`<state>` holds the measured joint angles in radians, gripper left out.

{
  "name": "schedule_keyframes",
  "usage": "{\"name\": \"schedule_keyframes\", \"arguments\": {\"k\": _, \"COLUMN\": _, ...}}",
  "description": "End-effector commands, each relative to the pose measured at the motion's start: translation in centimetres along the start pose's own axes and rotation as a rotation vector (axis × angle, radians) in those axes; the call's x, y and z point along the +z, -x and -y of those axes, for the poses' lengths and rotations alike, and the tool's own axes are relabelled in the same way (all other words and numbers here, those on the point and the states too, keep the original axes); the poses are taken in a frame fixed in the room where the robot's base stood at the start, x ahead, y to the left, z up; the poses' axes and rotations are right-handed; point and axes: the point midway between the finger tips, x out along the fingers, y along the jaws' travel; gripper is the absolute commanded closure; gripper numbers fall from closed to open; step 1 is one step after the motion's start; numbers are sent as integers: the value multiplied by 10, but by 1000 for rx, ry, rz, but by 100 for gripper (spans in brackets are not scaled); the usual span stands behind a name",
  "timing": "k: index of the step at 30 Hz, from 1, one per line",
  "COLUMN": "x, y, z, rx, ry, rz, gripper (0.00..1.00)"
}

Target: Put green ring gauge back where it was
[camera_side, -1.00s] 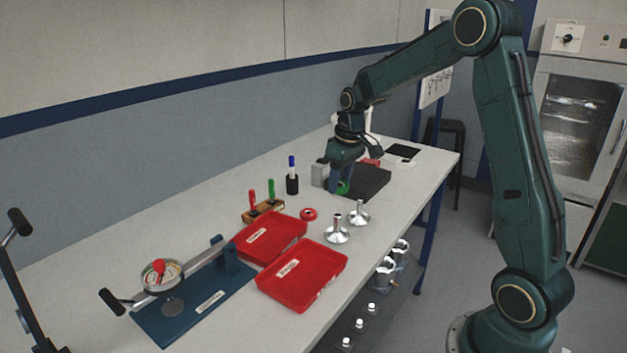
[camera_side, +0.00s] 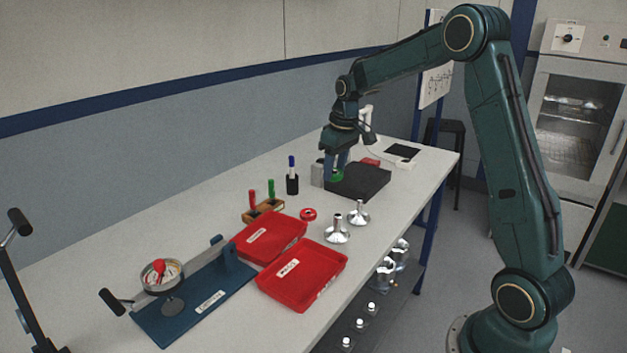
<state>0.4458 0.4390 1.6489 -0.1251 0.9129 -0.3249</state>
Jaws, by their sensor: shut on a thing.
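My gripper (camera_side: 336,172) points down at the left end of the black block (camera_side: 364,183) at the back of the bench. It is shut on the green ring gauge (camera_side: 337,177), which shows small between the fingertips. The ring is at about the height of the block's top, near its left edge. I cannot tell whether it touches the block. A red ring (camera_side: 308,214) lies flat on the bench nearer the camera.
A grey block (camera_side: 317,174) stands just left of my gripper. A marker in a black holder (camera_side: 292,184), a wooden stand (camera_side: 263,208), two red trays (camera_side: 302,283), metal flanged parts (camera_side: 337,234) and a blue fixture (camera_side: 195,305) stand nearer. Bare bench lies around the red ring.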

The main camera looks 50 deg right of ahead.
Motion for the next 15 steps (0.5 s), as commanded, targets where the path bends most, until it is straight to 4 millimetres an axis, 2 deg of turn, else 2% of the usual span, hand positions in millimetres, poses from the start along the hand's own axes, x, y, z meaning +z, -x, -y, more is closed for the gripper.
{"name": "schedule_keyframes", "arguments": {"k": 6, "x": -30, "y": 5, "z": -20, "rx": -10, "ry": -2, "rz": -5, "gripper": 83}}
{"name": "schedule_keyframes", "arguments": {"k": 15, "x": -63, "y": 11, "z": -49, "rx": -14, "ry": 2, "rz": -7, "gripper": 83}}
